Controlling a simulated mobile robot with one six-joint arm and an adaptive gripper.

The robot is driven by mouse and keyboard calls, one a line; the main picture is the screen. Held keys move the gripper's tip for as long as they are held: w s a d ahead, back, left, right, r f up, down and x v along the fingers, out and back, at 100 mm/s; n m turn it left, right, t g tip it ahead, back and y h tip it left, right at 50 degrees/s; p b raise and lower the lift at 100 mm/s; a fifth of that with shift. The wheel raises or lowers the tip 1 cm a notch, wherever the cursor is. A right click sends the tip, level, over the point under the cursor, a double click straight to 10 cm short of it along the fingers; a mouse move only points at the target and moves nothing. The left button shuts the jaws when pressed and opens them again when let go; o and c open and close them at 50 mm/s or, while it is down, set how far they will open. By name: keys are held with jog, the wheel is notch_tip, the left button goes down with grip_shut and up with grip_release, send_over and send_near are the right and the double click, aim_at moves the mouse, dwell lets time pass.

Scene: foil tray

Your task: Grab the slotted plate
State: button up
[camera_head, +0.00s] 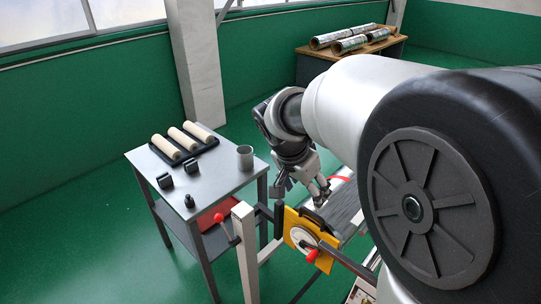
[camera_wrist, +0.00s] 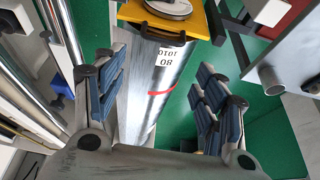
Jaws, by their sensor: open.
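A grey side table (camera_head: 225,172) on the left holds several beige rolls (camera_head: 190,138) on a dark rack, a grey cup (camera_head: 245,157) and small black blocks (camera_head: 165,181). Red-knobbed levers (camera_head: 219,218) stick out near the yellow plate. Foil rolls (camera_head: 330,38) lie on a far bench.

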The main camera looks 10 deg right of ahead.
aim_at(312, 214)
jog(key=o, duration=0.7)
jog(key=b+x, duration=0.2)
jog(key=x, duration=0.8)
jog(key=shift+s+f, duration=0.15)
jog(key=shift+f, duration=0.1)
jog(key=shift+w+a+b+x, duration=0.15)
jog(key=shift+b+x, duration=0.25)
jog(key=shift+x, duration=1.15)
jog(key=shift+w+a+b+x, duration=0.1)
jog(key=shift+b+x, duration=0.3)
jog(key=shift+x, duration=1.1)
